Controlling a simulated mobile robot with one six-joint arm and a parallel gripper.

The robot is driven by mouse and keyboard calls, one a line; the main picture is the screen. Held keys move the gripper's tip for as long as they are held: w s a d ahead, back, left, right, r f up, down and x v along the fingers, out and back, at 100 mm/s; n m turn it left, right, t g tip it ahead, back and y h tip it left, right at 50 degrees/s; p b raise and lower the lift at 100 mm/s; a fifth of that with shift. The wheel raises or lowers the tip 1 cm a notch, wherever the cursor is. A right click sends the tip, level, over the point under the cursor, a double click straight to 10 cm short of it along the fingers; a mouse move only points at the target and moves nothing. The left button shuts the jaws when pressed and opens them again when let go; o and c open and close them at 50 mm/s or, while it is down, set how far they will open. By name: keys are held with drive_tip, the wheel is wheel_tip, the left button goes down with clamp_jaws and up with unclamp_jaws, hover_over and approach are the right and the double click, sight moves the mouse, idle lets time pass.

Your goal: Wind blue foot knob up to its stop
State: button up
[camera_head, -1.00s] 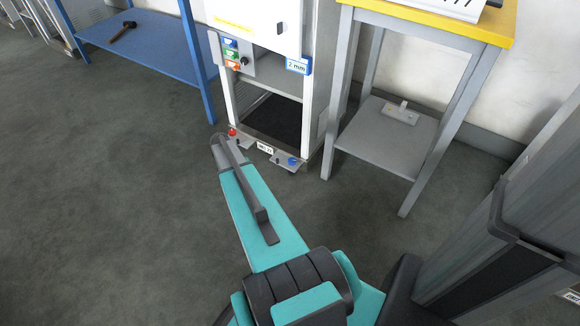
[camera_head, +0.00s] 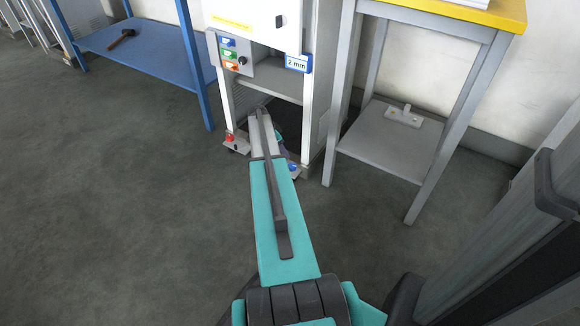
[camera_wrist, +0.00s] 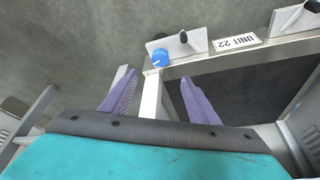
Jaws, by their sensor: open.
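The blue foot knob (camera_wrist: 160,57) shows in the wrist view on a metal bracket at the cabinet's lower front edge, beside the "UNIT 22" label (camera_wrist: 236,41). In the head view the blue knob (camera_head: 292,166) is just right of my arm. My gripper (camera_wrist: 160,92) is open, with its two purple fingers apart and nothing between them but part of the frame behind. The knob lies beyond the fingertips, roughly in line with the gap. In the head view my arm hides the gripper.
A red knob (camera_head: 230,137) sits at the cabinet's other front foot. A grey table (camera_head: 383,143) with a lower shelf stands right of the cabinet. A blue bench (camera_head: 140,45) stands at the left. The floor at the left is clear.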

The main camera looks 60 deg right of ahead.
sight(292, 166)
drive_tip(key=shift+f, duration=0.15)
drive_tip(key=b+x, duration=0.4)
drive_tip(key=x, duration=0.9)
drive_tip(key=shift+s+d+f+b, duration=0.1)
drive_tip(key=shift+f+b, duration=0.2)
drive_tip(key=shift+b, duration=0.1)
